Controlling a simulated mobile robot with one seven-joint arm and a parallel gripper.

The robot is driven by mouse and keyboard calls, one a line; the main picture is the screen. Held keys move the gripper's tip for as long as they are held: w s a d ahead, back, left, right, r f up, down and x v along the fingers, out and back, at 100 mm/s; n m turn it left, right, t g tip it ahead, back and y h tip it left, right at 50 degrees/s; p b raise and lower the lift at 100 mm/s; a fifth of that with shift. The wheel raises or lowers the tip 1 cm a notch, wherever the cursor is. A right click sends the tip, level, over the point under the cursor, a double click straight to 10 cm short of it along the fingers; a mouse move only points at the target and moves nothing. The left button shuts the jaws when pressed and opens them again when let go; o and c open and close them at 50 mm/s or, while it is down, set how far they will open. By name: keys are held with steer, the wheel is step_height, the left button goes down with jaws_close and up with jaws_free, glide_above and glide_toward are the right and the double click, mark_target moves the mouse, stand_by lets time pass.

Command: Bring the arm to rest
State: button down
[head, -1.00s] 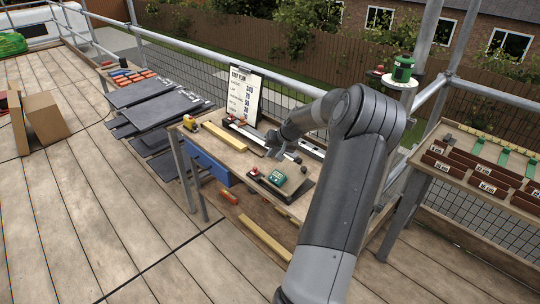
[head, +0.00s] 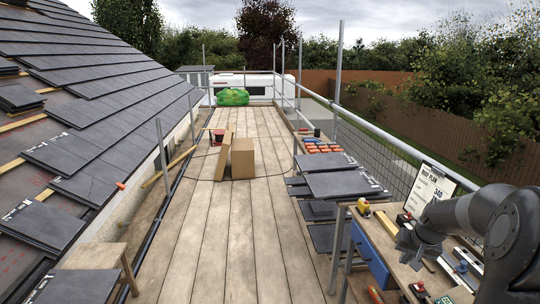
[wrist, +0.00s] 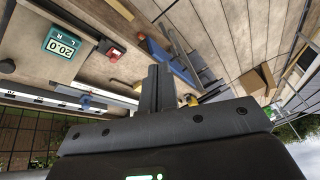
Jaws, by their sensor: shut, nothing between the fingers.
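My gripper (head: 408,243) is at the lower right of the head view, above the workbench (head: 382,240), with my dark grey arm reaching in from the right edge. In the wrist view its two fingers (wrist: 158,90) are shut together with nothing between them. The bench also shows in the wrist view (wrist: 95,30), with a teal gauge reading 20.0 (wrist: 62,43) on it. I cannot tell how far the fingers are from the bench top.
A plan board (head: 428,190) stands behind the bench. Stacked slates (head: 340,184) lie beyond it. A cardboard box (head: 242,158) stands on the deck. The tiled roof (head: 75,130) is on the left, a guard rail (head: 400,152) on the right.

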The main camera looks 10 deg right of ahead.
steer(key=s+a+r+n, duration=0.1)
steer(key=s+a+r, duration=0.25)
steer(key=a, duration=0.35)
steer(key=s+a+r+n+h, duration=0.1)
steer(key=s+a+r, duration=0.25)
steer(key=a, duration=0.35)
steer(key=s+a+r+n, duration=0.1)
steer(key=s+a+r, duration=0.25)
steer(key=a, duration=0.35)
steer(key=s+a+n, duration=0.1)
steer(key=s+a, duration=0.4)
steer(key=s, duration=0.3)
steer(key=s+a+r+n+t+y, duration=0.1)
steer(key=s+a, duration=0.3)
steer(key=s, duration=0.4)
steer(key=shift+a, duration=0.4)
